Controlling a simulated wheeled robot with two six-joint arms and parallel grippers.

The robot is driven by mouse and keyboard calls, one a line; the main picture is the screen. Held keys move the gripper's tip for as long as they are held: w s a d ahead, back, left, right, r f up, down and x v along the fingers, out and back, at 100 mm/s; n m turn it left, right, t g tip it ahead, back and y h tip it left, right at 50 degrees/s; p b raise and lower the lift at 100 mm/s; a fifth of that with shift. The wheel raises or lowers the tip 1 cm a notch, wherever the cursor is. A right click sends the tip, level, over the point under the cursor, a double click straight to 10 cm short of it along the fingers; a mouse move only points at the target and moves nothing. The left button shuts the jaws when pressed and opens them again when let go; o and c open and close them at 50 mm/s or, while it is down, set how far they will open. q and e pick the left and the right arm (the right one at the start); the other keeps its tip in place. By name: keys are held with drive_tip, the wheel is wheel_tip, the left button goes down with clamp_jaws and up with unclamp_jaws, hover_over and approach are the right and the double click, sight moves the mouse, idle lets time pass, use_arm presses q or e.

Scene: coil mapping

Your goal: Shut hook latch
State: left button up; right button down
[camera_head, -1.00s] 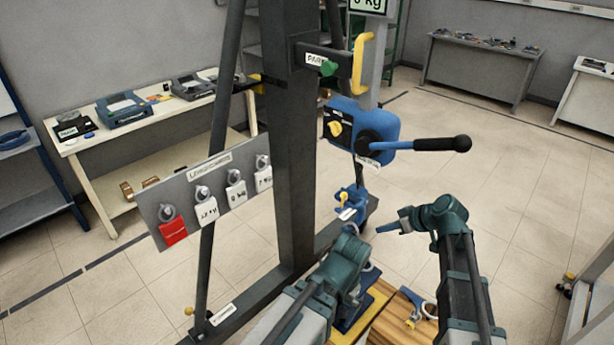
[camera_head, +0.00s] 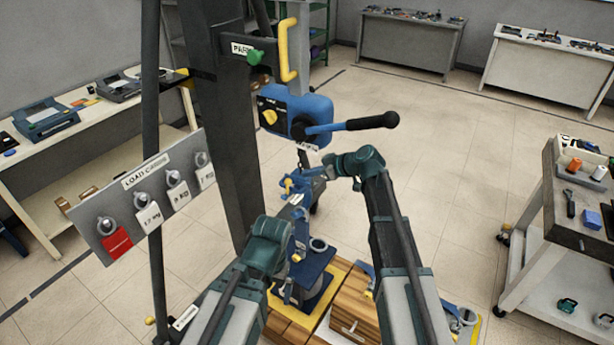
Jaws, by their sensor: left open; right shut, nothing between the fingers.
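The blue hook (camera_head: 302,183) hangs below the blue hoist body (camera_head: 312,104), with a small yellow part (camera_head: 288,185) at its left side that may be its latch. Whether the latch is open is too small to tell. My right gripper (camera_head: 316,172) comes in from the right, shut and empty, with its fingertips close beside the hook; contact cannot be told. My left gripper (camera_head: 298,217) is open just below the hook, partly hidden by its own wrist. A blue load (camera_head: 316,262) with a grey ring on top stands below.
The hoist's black-handled lever (camera_head: 358,123) sticks out to the right above my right gripper. The dark column (camera_head: 222,120) and the label board (camera_head: 140,195) stand at the left. A wooden crate (camera_head: 352,312) lies below. A tool cart (camera_head: 545,235) is at the right.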

drive_tip(key=b+x, duration=0.3)
drive_tip(key=x, duration=0.4)
drive_tip(key=shift+w+a+f, duration=0.15)
drive_tip(key=shift+w+a, duration=0.05)
drive_tip(key=shift+s+f+b, duration=0.1)
drive_tip(key=shift+b, duration=0.25)
